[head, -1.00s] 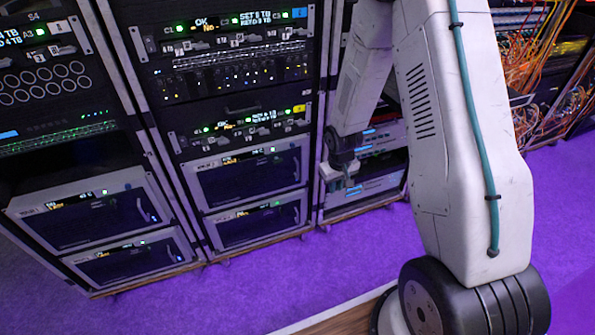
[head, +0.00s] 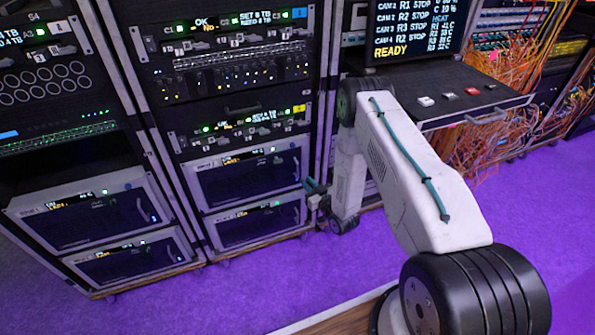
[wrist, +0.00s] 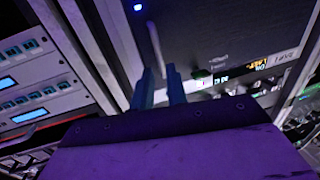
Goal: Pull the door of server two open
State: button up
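In the head view, my gripper (head: 315,191) is beside the right edge of the middle rack's two glass-fronted servers, an upper one (head: 248,176) and a lower one (head: 255,226). Both doors look closed. I cannot read which is server two.
Two similar servers (head: 88,217) sit low in the left rack. A console shelf with buttons (head: 470,104) juts out at right, below a screen (head: 412,30), with orange cables (head: 490,145) beneath. Purple floor (head: 225,295) in front of the racks is clear.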

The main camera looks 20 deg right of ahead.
aim_at(298, 171)
jog(key=w, duration=0.2)
jog(key=w+a, duration=0.1)
jog(key=w, duration=0.4)
jog(key=shift+w+a+r, duration=0.2)
jog(key=shift+w, duration=0.15)
grip_shut()
jog(key=shift+s, duration=0.15)
